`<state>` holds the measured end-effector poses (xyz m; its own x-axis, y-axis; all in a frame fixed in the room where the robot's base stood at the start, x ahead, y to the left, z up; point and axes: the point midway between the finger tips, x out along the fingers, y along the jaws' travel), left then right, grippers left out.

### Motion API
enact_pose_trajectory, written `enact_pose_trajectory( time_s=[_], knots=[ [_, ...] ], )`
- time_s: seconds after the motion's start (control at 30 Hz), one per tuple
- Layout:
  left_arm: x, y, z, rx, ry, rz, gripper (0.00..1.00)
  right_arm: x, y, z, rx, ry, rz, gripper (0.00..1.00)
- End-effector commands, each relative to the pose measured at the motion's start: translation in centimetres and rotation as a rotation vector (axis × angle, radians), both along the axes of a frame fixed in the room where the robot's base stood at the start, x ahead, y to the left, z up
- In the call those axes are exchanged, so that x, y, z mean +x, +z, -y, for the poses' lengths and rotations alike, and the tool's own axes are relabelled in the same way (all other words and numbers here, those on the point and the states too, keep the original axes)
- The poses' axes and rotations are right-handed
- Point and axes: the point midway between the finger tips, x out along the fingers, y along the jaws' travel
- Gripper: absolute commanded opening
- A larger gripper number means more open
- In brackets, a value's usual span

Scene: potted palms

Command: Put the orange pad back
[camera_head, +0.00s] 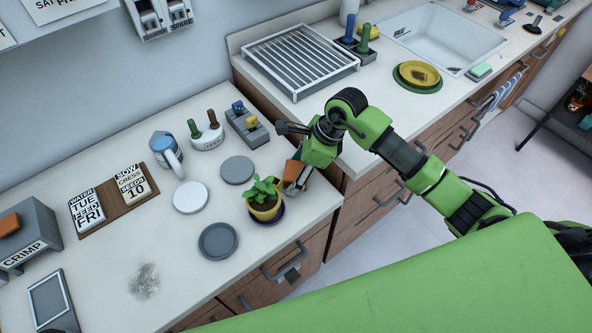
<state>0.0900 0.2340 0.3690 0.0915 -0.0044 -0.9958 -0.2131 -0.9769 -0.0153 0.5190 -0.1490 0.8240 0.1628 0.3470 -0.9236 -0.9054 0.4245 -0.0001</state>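My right gripper (297,184) is low at the counter's front edge, just right of the potted plant (265,199). An orange piece (291,173) shows right against its fingers. Whether they are shut on it or only beside it I cannot tell, as the arm and fingers partly cover it. Another flat orange piece (9,223) lies on top of the grey box marked CRIMP (35,237), cut off at the left edge. I cannot tell from this view which orange piece is the pad. My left gripper is not in view.
Round coasters (218,240), a blue-and-white mug (166,150), a holder with handled tools (206,134) and a grey block (246,125) stand around the plant. A drying rack (299,60) and sink (440,38) are on the right counter.

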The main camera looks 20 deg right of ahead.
Motion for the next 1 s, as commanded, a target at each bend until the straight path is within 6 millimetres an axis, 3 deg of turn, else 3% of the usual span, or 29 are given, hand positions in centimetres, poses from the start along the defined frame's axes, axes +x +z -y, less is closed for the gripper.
enact_pose_trajectory(
  time_s=[0.27,0.7,1.0],
  knots=[
    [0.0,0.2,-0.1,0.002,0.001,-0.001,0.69,0.0,0.7,0.2,0.000,-0.001,0.002,0.65],
    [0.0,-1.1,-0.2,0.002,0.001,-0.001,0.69,-1.4,8.7,3.3,-0.003,-0.001,0.004,0.65],
    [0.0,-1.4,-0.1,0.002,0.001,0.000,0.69,-1.9,11.3,4.1,0.001,0.000,0.000,0.65]
  ],
)
